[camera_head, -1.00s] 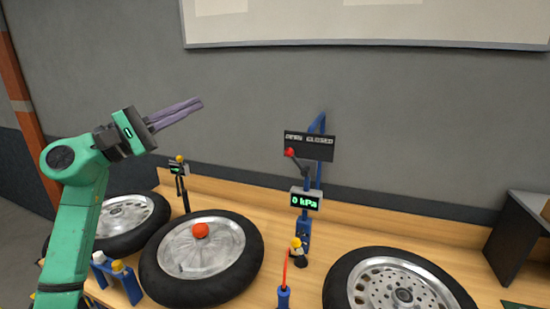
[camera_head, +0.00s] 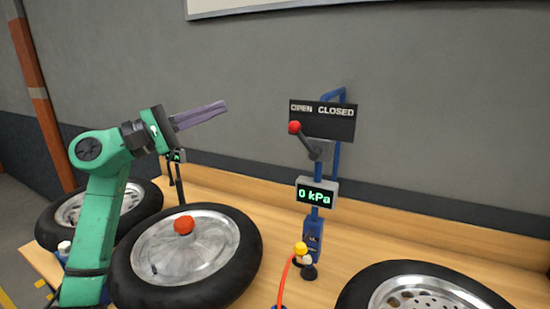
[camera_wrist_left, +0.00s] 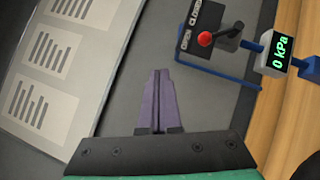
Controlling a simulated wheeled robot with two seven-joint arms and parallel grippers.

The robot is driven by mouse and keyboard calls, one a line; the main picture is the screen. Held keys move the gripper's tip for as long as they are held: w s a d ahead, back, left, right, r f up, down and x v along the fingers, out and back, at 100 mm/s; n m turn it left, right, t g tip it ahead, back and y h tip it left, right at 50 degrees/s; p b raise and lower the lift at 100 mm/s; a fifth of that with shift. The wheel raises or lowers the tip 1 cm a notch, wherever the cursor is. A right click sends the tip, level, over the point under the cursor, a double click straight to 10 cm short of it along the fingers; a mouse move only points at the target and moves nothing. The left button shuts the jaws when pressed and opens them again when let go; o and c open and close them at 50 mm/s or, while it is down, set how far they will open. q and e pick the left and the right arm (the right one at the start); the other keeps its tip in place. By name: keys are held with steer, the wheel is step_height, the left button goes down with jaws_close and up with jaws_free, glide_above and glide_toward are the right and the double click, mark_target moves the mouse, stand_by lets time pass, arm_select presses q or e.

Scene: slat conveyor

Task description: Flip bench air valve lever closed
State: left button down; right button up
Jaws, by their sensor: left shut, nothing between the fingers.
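The air valve lever (camera_head: 306,141) has a red knob and leans up and to the left, toward the OPEN side of the black OPEN/CLOSED sign (camera_head: 322,119). A display below it (camera_head: 317,192) reads 0 kPa. My left gripper (camera_head: 224,107) is shut and empty, to the left of the lever and apart from it, at about the sign's height. In the left wrist view, the closed purple fingers (camera_wrist_left: 160,80) point toward the wall, with the red knob (camera_wrist_left: 205,39) to their upper right. My right gripper is not in view.
A wooden bench (camera_head: 330,260) carries several wheels; a nearby one (camera_head: 190,246) has a red-orange knob (camera_head: 184,225) on it. A red hose (camera_head: 284,280) rises in front of the valve post (camera_head: 313,235). The space between gripper and lever is clear.

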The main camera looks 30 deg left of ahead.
mark_target(304, 140)
arm_select(q)
step_height(304, 140, down, 10)
steer(key=b, duration=0.8)
steer(key=shift+w+f, duration=0.15)
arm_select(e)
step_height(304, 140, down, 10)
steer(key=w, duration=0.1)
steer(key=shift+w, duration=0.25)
arm_select(q)
steer(key=s+d+p+x, duration=0.1)
steer(key=d+p+x, duration=0.1)
steer(key=p+x, duration=0.7)
steer(key=shift+w+d+r+p, duration=0.4)
steer(key=shift+w+d+r, duration=0.5)
steer(key=shift+w+d, duration=0.25)
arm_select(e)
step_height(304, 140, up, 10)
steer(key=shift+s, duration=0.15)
arm_select(q)
steer(key=shift+w+a, duration=0.1)
steer(key=shift+w, duration=0.05)
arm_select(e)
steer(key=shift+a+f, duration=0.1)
